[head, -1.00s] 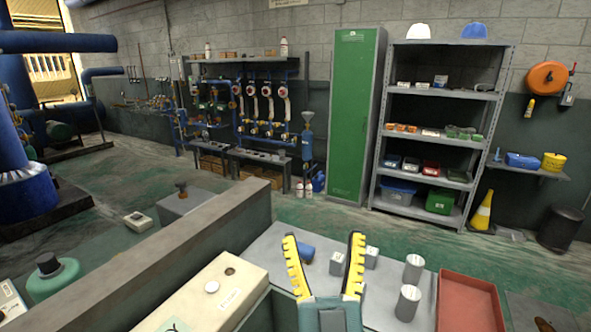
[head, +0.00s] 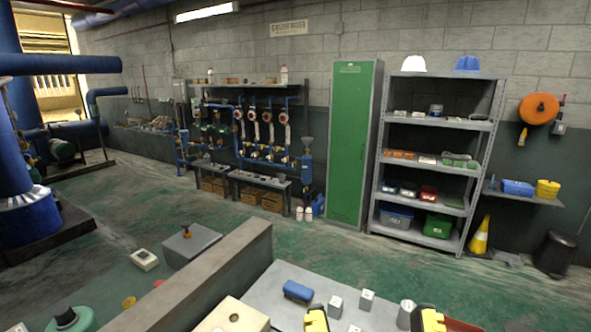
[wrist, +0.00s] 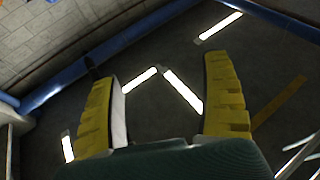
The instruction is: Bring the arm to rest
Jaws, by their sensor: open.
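My gripper (head: 373,318) shows only as two yellow-and-black fingertips at the bottom edge of the head view, over the grey worktop (head: 262,284). In the wrist view its two yellow fingers (wrist: 163,105) stand wide apart with nothing between them. The gripper is open and empty. The wrist view looks toward the dark ceiling with its lit lamps (wrist: 183,90), so the fingers point upward. The rest of the arm is hidden below the head view.
A blue cylinder (head: 298,291) and small grey blocks (head: 336,306) lie on the worktop near the fingers. A low wall (head: 205,285) runs along the left. A green locker (head: 352,145) and a metal shelf (head: 437,160) stand at the back. The green floor (head: 330,245) between is clear.

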